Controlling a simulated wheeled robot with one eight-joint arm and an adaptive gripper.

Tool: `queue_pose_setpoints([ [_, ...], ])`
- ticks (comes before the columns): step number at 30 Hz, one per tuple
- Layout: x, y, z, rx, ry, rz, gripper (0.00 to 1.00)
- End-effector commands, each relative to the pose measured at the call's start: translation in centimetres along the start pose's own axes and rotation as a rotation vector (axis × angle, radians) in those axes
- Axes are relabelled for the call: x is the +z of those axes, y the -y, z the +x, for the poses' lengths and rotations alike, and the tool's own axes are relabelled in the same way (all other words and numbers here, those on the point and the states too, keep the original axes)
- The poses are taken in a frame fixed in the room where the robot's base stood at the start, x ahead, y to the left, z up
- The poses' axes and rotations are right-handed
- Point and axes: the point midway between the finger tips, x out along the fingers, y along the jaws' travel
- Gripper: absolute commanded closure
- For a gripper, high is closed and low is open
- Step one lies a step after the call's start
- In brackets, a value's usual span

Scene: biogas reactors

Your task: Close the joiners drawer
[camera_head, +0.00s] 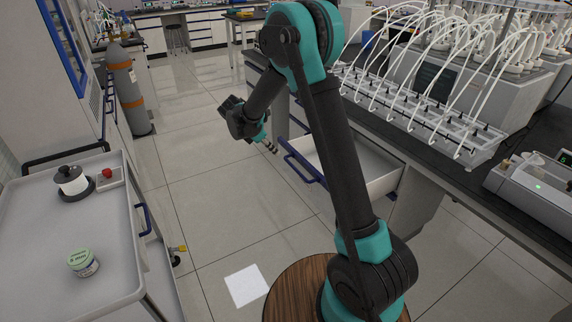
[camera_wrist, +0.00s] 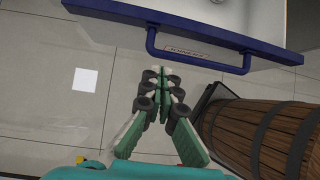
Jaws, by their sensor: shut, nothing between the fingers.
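The joiners drawer (camera_head: 352,160) stands pulled out from under the bench, and its inside shows in the head view. Its front has a blue handle (camera_head: 300,165), partly behind my arm. In the wrist view the blue handle (camera_wrist: 200,57) runs across the top, with a small label (camera_wrist: 187,49) on the drawer front. My gripper (camera_head: 275,150) is shut and empty, close to the drawer's front on its left side in the head view. In the wrist view my gripper's fingertips (camera_wrist: 162,72) point at the handle, just short of it or under it; I cannot tell whether they touch.
A grey cart (camera_head: 130,225) with a jar (camera_head: 84,262) stands at the left. A gas cylinder (camera_head: 127,90) is behind it. The bench (camera_head: 470,165) with tubing racks is at the right. Tiled floor (camera_head: 195,180) is free between, with a white square (camera_head: 246,286).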

Motion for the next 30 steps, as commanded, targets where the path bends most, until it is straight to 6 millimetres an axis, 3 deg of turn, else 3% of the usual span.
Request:
queue_pose_setpoints([
  [1, -1.7, -0.9, 0.1, 0.015, 0.044, -0.004, 1.0],
  [3, -3.3, -1.7, 0.3, 0.032, 0.097, 0.002, 1.0],
  [9, -5.5, -2.7, 0.4, 0.062, 0.175, 0.013, 1.0],
  [16, -5.2, -2.8, 2.4, 0.062, 0.182, 0.017, 1.0],
  [30, -3.0, -3.2, 10.8, 0.061, 0.181, 0.018, 1.0],
])
